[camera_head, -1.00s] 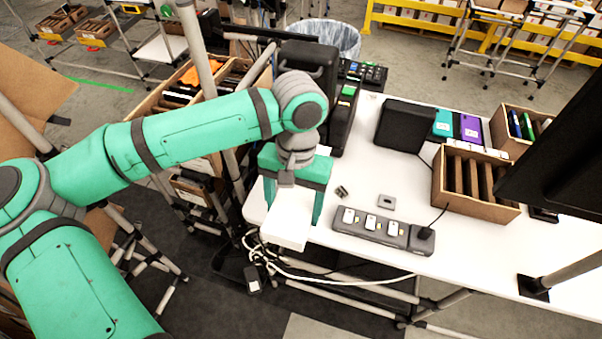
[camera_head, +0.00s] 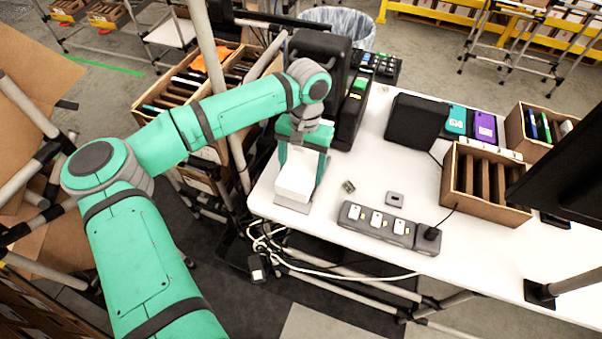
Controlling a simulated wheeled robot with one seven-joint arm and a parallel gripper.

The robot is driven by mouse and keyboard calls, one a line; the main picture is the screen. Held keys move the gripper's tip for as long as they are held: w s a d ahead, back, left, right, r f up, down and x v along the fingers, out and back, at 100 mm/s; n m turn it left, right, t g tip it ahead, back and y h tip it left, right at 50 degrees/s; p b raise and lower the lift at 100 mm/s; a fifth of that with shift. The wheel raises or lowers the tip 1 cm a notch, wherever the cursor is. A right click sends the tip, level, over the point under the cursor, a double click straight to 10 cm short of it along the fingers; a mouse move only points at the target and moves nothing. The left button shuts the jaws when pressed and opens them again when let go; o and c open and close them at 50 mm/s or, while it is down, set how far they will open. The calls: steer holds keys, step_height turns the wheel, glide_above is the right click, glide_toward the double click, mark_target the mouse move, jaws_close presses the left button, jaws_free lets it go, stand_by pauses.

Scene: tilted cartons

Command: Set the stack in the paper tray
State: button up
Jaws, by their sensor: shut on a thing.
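My gripper (camera_head: 300,170) is shut on a white stack of paper (camera_head: 296,180) at the left end of the white table, with a teal finger on each side of it. The stack looks level. A light grey flat edge (camera_head: 292,207) shows just below the stack's near side and looks like part of the paper tray. The stack hides the rest of it. I cannot tell whether the stack touches it or hangs a little above.
A grey power strip (camera_head: 385,225) and two small grey items (camera_head: 348,186) (camera_head: 395,199) lie to the right on the white table (camera_head: 365,165). A black device (camera_head: 352,110) stands close behind my gripper. A divided carton (camera_head: 487,185) is farther right.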

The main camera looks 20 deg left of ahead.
mark_target(304, 157)
steer(key=shift+w+a+f, duration=0.2)
steer(key=shift+w+f, duration=0.3)
steer(key=shift+f, duration=0.15)
steer(key=shift+w+a+f, duration=0.1)
steer(key=shift+w+f, duration=0.05)
steer(key=shift+f, duration=1.55)
steer(key=shift+f, duration=0.45)
steer(key=shift+f, duration=0.2)
steer(key=o, duration=1.4)
steer(key=shift+f, duration=0.1)
steer(key=r, duration=0.4)
steer(key=w+r, duration=0.1)
steer(key=r, duration=0.8)
steer(key=shift+w+r, duration=0.2)
steer(key=shift+w, duration=0.2)
